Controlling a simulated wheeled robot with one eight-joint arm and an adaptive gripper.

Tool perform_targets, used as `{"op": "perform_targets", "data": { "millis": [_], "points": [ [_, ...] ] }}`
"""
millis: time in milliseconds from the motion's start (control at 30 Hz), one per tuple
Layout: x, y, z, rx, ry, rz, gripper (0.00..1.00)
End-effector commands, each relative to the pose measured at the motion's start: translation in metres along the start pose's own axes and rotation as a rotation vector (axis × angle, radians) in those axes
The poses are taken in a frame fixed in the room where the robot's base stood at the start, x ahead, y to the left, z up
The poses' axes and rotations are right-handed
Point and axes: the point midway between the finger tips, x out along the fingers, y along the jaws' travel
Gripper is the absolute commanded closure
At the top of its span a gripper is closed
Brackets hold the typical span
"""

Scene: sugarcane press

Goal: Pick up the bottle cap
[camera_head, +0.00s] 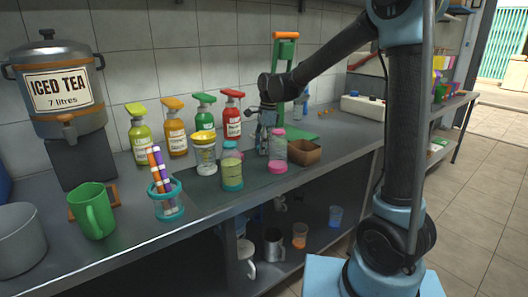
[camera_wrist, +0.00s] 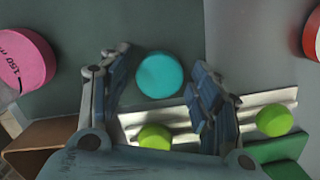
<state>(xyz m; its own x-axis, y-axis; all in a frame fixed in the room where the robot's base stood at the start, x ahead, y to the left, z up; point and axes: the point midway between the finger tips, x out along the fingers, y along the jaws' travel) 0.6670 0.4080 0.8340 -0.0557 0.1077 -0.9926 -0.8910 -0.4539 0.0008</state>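In the wrist view a round turquoise disc (camera_wrist: 160,76), which looks like a bottle cap, lies between the two fingers of my gripper (camera_wrist: 161,62). The fingers are spread, with a visible gap on each side of the disc. In the head view my gripper (camera_head: 264,146) points down over the counter, beside the pink-lidded jar (camera_head: 278,151). The turquoise disc cannot be made out there; the gripper may hide it. I cannot tell its height below the fingertips.
A pink round piece marked "150" (camera_wrist: 24,60) is left in the wrist view. Two lime-green round pieces (camera_wrist: 155,137) lie near a metal strip. A brown open box (camera_head: 305,153) and the green press (camera_head: 283,62) stand close by. Several syrup bottles (camera_head: 175,135) line the wall.

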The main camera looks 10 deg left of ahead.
Motion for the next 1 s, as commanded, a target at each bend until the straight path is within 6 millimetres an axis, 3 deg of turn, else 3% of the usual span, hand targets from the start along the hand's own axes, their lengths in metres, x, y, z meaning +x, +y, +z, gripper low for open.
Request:
{"op": "perform_targets", "data": {
  "millis": [33, 100, 567, 1000],
  "points": [
    [0.000, 0.000, 0.000, 0.000, 0.000, 0.000, 0.59],
    [0.000, 0.000, 0.000, 0.000, 0.000, 0.000, 0.72],
    [-0.006, 0.000, 0.001, 0.000, 0.000, 0.000, 0.73],
    [-0.075, 0.001, 0.009, 0.000, 0.000, 0.000, 0.73]
  ]
}}
